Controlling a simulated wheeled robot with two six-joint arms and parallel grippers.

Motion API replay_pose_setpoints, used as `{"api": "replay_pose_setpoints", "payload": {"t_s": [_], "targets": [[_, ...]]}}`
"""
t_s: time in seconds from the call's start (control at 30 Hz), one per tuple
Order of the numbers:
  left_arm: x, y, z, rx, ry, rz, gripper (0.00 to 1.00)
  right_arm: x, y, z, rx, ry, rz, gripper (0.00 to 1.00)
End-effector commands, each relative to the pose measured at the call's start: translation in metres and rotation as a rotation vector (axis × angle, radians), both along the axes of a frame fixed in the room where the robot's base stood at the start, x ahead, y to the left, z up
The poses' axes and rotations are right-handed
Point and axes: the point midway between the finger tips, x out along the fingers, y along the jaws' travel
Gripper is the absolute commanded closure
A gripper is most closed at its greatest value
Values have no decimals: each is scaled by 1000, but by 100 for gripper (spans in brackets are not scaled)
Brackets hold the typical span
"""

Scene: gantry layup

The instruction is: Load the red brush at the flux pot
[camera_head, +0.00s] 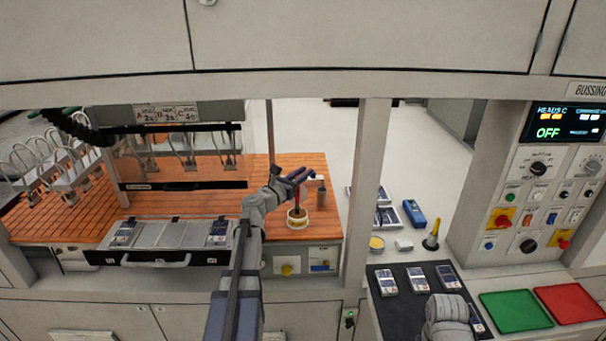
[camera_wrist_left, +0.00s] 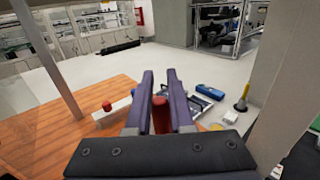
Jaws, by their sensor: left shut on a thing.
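My left gripper (camera_head: 300,176) is shut on the red brush (camera_head: 297,196) and holds it roughly upright above the wooden bench. The flux pot (camera_head: 297,221), a small pale round pot with a yellowish band, stands on the bench directly under the brush. The brush's lower end meets the pot's mouth; how deep it sits inside is hidden. In the left wrist view, the red handle (camera_wrist_left: 161,114) stands between the two purple fingers (camera_wrist_left: 160,98). The pot is hidden there. My right gripper's fingers do not show.
A grey post (camera_head: 366,190) rises to the right. Green (camera_head: 515,311) and red (camera_head: 571,303) trays lie at far right.

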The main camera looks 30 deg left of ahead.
Motion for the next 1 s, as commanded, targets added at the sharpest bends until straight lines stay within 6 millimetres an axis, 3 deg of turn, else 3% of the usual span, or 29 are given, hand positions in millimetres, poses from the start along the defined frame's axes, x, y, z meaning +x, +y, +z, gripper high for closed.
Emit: {"api": "replay_pose_setpoints", "payload": {"t_s": [1.0], "targets": [[0,0,-7,0,0,0,100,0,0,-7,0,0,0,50]]}}
